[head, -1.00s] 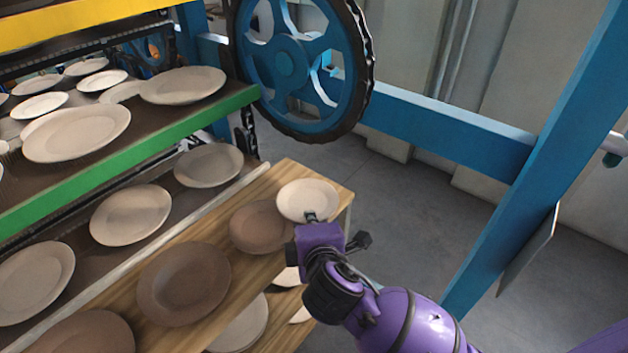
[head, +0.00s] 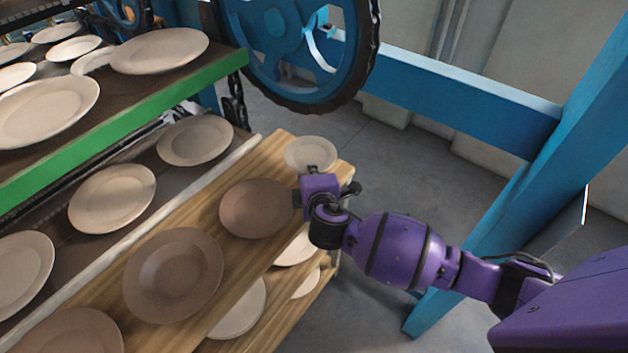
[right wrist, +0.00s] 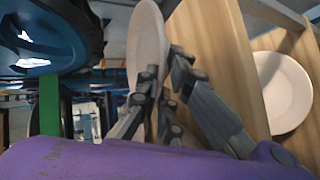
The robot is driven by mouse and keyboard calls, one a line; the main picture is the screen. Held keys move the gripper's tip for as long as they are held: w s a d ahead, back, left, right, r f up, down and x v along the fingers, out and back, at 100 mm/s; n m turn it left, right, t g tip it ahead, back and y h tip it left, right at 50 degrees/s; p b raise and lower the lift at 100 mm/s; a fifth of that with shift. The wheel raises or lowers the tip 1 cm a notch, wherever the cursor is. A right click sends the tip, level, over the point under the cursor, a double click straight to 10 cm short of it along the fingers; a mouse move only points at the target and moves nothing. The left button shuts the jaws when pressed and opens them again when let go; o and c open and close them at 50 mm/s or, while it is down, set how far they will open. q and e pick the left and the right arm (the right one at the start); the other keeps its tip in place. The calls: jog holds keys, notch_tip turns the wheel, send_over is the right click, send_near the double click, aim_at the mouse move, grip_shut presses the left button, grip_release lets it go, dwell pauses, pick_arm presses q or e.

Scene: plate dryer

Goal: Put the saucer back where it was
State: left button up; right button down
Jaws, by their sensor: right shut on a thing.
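The saucer (head: 311,152) is small, round and pale. My right gripper (head: 309,174) is shut on its near rim, and the saucer is in front of the far end of the wooden board (head: 200,215) in the head view. I cannot tell how far above the board it is. In the right wrist view the saucer (right wrist: 146,42) appears nearly edge-on, with its rim between the fingers (right wrist: 158,98). My right wrist hides part of the board's end. My left gripper is not in view.
Brown plates (head: 257,208) (head: 173,276) lie along the board. Pale plates (head: 240,308) rest on a lower shelf. A green-edged rack (head: 120,130) with plates stands left. A blue wheel (head: 300,50) and blue frame beam (head: 460,95) stand behind. Floor (head: 400,160) shows beyond the board.

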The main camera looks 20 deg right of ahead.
jog(key=shift+w+d+f, duration=0.25)
jog(key=shift+w+f, duration=0.1)
jog(key=shift+w+d+f+b, duration=0.1)
jog(key=shift+f+b, duration=0.05)
jog(key=shift+f, duration=0.75)
jog(key=shift+w+d+f+b, duration=0.1)
jog(key=shift+f+b, duration=0.05)
jog(key=shift+f, duration=0.75)
jog(key=shift+f, duration=0.1)
jog(key=shift+f, duration=0.15)
jog(key=c, duration=2.2)
grip_release()
